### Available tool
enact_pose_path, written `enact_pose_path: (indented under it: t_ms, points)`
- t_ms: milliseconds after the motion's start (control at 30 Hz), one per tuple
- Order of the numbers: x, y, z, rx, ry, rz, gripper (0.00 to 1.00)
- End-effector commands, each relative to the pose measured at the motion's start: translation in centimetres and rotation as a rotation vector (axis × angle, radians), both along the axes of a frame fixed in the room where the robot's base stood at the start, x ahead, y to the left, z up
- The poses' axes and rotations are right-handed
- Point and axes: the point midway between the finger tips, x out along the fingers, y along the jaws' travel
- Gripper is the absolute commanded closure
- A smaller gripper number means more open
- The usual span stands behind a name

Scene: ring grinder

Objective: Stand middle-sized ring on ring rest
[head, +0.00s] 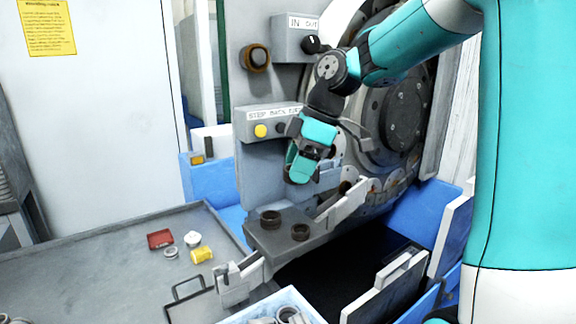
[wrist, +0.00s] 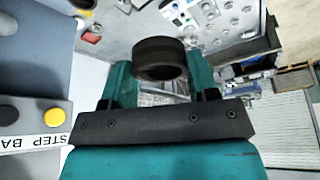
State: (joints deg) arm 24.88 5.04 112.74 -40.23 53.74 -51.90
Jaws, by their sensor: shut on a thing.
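My gripper (head: 302,170) is shut on a dark brown ring, up in front of the grinder's button panel. In the wrist view the held ring (wrist: 160,58) sits between the teal fingers of my gripper (wrist: 160,85), its opening partly toward the camera. In the head view I cannot make the held ring out. Two other dark rings, a left one (head: 270,217) and a right one (head: 300,232), sit apart on a grey ledge (head: 272,240) below my gripper. I cannot tell for sure which part is the ring rest, or the held ring's size rank.
A button panel (head: 262,122) with a yellow button stands close beside my gripper, and the round grinder head (head: 400,115) is behind it.

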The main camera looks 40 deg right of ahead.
Motion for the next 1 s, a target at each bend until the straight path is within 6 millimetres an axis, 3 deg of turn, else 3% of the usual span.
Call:
enact_pose_path:
  t_ms: [433, 1000]
  points:
    - [-5.3, 0.0, 0.0, 0.000, -0.001, 0.000, 0.72]
    - [-5.1, 0.3, -0.6, 0.001, 0.002, -0.023, 0.72]
